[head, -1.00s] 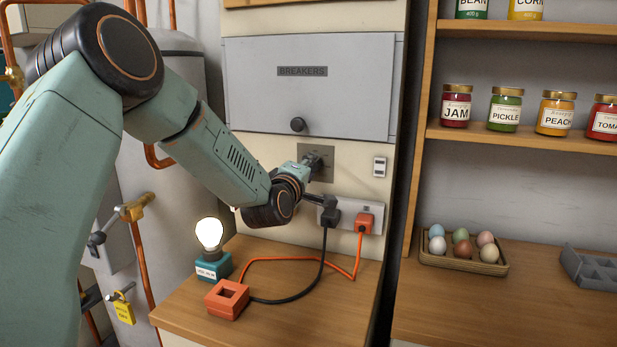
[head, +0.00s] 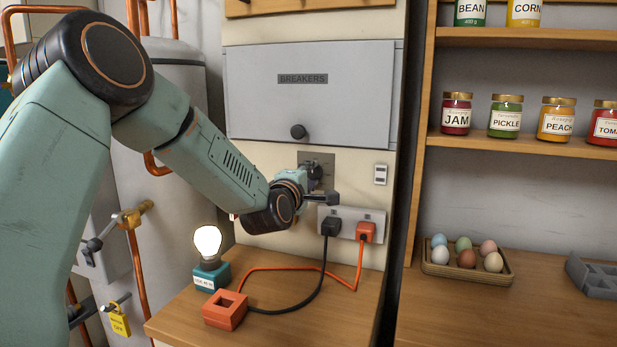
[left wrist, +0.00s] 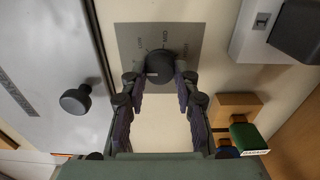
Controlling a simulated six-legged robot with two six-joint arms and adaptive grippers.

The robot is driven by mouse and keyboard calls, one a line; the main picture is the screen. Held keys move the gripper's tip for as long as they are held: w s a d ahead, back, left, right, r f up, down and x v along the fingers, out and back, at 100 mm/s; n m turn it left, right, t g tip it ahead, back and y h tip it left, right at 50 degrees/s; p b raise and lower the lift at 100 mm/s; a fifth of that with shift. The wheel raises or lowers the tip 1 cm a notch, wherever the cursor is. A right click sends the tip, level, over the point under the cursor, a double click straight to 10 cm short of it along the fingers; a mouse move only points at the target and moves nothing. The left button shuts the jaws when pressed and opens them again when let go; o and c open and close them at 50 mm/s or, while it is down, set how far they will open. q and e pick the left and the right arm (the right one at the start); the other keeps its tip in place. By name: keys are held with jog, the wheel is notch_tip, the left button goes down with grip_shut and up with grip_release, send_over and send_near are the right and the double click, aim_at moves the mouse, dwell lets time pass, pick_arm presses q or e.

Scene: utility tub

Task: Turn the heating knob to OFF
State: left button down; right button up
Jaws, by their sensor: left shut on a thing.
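The heating knob (left wrist: 158,66) is dark and round, on a grey plate (left wrist: 130,42) with dial marks. In the head view the plate (head: 328,160) is on the cream wall below the breaker box, and my gripper partly hides the knob. My left gripper (left wrist: 161,77) has a finger on each side of the knob and is shut on it. It also shows at the plate in the head view (head: 315,176). My right gripper is out of view.
The grey breaker box (head: 310,95) with its round knob (head: 298,131) is just above. Below are a socket strip (head: 346,214) with black and orange plugs, and a lit bulb (head: 207,241) on the wooden counter (head: 290,320). Shelves with jars stand right.

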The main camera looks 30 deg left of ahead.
pick_arm(q)
jog(key=c, duration=1.4)
grip_release()
jog(key=shift+d+f, duration=0.2)
jog(key=shift+f, duration=0.05)
jog(key=shift+c, duration=0.2)
jog(key=o, duration=0.4)
jog(key=shift+w+d+r, duration=0.1)
jog(key=shift+r, duration=0.05)
jog(key=shift+o, duration=0.2)
jog(key=shift+a, duration=0.25)
jog(key=v, duration=1.2)
